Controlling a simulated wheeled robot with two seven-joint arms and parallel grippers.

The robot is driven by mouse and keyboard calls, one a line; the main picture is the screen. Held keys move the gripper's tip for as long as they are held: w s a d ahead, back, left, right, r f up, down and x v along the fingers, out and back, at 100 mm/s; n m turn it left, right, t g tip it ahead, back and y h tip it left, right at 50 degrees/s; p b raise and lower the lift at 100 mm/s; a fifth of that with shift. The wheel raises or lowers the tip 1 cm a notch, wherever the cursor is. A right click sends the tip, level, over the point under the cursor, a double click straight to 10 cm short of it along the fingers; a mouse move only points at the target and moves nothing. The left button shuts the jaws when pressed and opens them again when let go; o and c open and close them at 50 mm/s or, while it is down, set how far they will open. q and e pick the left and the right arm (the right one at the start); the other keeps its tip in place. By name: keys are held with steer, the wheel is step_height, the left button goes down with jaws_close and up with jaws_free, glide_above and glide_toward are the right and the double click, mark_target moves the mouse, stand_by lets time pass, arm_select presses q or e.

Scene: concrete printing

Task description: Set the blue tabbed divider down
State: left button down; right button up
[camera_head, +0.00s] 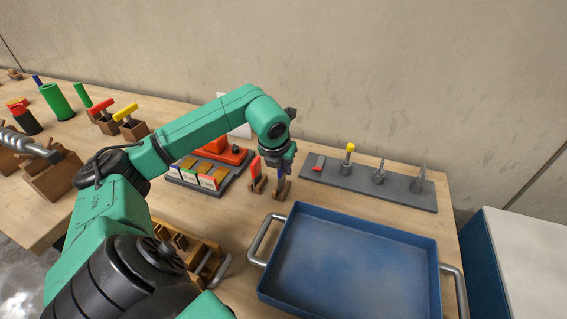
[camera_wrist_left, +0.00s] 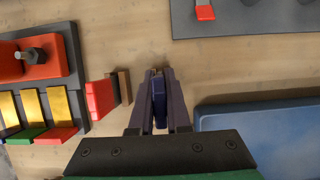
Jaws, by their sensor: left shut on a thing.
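My left gripper (camera_head: 281,176) is shut on the blue tabbed divider (camera_wrist_left: 159,102), which stands on edge between the two fingers in the left wrist view. In the head view the fingers point down at a small wooden holder (camera_head: 283,191), and the divider is mostly hidden by them. I cannot tell whether the divider touches the holder. A red divider (camera_head: 255,168) stands upright just left of the gripper, and it also shows in the left wrist view (camera_wrist_left: 100,99). My right gripper is not in view.
A blue tray (camera_head: 350,262) with metal handles stands at the front right. A grey board (camera_head: 340,177) with upright tools lies behind. A grey rack (camera_head: 208,190) with coloured cards and a red block (camera_head: 225,152) are left.

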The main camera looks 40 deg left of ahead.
arm_select(q)
steer(key=shift+f, duration=0.7)
steer(key=shift+f+b, duration=0.2)
steer(key=shift+b, duration=0.1)
steer(key=shift+a, duration=0.1)
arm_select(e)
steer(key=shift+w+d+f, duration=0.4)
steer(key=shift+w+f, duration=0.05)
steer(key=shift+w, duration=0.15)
arm_select(q)
steer(key=shift+f+b, duration=0.5)
steer(key=shift+f, duration=0.05)
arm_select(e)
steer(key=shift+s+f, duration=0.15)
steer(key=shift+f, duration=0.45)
arm_select(q)
steer(key=c, duration=0.8)
jaws_free()
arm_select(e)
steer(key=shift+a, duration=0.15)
arm_select(q)
steer(key=v, duration=1.4)
steer(key=shift+s+r+p, duration=0.2)
steer(key=shift+r+p, duration=0.1)
steer(key=shift+r, duration=0.05)
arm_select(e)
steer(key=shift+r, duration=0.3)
